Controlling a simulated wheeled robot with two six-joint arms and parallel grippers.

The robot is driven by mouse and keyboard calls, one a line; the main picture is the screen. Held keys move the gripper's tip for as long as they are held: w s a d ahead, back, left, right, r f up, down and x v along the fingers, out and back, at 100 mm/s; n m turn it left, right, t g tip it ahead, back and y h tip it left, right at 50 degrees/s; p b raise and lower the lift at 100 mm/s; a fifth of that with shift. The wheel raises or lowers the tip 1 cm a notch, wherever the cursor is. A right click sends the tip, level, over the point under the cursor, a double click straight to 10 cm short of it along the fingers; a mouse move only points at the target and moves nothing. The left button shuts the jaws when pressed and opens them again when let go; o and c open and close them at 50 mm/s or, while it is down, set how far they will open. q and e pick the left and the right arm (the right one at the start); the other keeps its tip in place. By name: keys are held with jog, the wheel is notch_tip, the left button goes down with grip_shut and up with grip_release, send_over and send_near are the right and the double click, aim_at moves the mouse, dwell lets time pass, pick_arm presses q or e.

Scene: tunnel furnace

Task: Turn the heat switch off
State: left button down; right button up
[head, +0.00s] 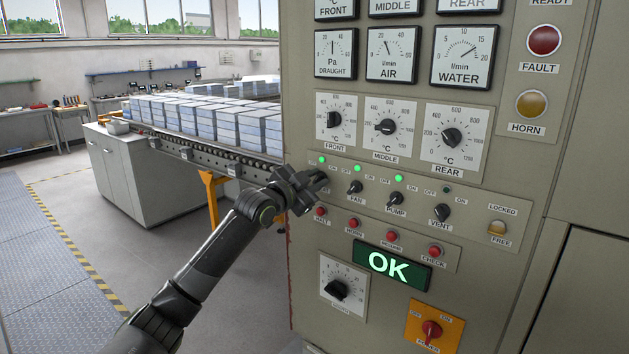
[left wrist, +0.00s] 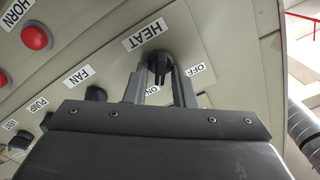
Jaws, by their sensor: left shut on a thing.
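The heat switch is a black rotary knob (left wrist: 159,62) beside the HEAT label (left wrist: 145,34) in the left wrist view, with ON and OFF labels nearby. My left gripper (left wrist: 160,76) has one finger on each side of it and is shut on it. In the head view my left gripper (head: 318,181) is at the left end of the switch row and hides the heat switch. A green lamp (head: 322,160) is lit above it. I cannot tell exactly which label the knob points to. My right gripper is not in view.
The fan switch (head: 355,187), pump switch (head: 396,199) and vent switch (head: 442,212) stand to the right in the head view. Red buttons, including one for horn (head: 354,223), sit just below. A green display (head: 391,265) reads OK. A conveyor with stacked blocks (head: 205,117) is at left.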

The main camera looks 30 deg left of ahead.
pick_arm(q)
jog(key=n+p, duration=0.4)
jog(key=n, duration=0.1)
jog(key=n+p, duration=0.2)
jog(key=shift+a+r+n, duration=0.2)
jog(key=shift+r+n, duration=0.05)
jog(key=shift+n, duration=0.15)
jog(key=shift+a+f+n+p, duration=0.1)
jog(key=shift+n+p, duration=1.2)
jog(key=shift+n, duration=0.2)
jog(key=shift+a+f+n+p, duration=0.1)
jog(key=shift+n+p, duration=1.15)
jog(key=shift+n, duration=0.25)
jog(key=c, duration=1.5)
grip_release()
